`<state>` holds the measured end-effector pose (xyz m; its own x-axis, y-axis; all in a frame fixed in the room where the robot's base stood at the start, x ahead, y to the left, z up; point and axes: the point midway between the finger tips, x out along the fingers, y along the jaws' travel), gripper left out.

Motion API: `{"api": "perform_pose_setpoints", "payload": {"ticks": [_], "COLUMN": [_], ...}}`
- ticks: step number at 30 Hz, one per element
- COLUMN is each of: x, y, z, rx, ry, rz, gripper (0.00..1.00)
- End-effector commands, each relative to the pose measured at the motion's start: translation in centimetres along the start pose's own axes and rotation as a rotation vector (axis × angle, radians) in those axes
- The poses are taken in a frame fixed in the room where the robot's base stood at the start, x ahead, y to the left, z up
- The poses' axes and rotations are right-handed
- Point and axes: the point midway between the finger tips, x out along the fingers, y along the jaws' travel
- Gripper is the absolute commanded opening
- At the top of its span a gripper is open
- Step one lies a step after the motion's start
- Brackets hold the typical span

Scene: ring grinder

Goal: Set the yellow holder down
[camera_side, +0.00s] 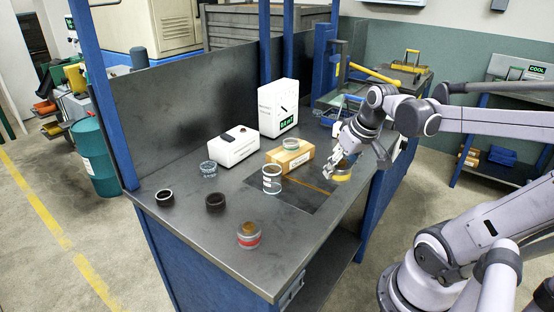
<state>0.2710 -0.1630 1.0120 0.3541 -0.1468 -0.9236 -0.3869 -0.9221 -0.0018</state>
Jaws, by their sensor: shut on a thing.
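My gripper (331,171) is over the right part of the metal workbench (190,231), near its right edge. It is shut on the yellow holder (343,177), a short round piece with a yellow band at its lower part. My fingers and wrist hide part of the holder. I cannot tell whether its base touches the bench or hangs just above it.
A red-banded holder (249,235), dark rings (215,202) and a glass-like ring (208,169) lie further left. White boxes (234,147) stand behind.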

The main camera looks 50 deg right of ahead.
Motion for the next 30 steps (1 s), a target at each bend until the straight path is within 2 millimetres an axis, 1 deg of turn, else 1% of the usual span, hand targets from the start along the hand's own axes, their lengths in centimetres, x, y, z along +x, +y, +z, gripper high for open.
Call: {"api": "perform_pose_setpoints", "payload": {"ticks": [5, 19, 24, 30], "x": [1.4, 6.4, 7.5, 8.1], "y": [-2.2, -8.9, -10.3, -10.7], "z": [-0.3, -1.0, -1.2, -1.1], "rx": [-0.015, -0.011, -0.007, -0.005], "ry": [0.002, 0.003, 0.002, 0.002], "rz": [-0.005, -0.003, -0.003, -0.001], "gripper": [0.0, 0.0, 0.0, 0.0]}}
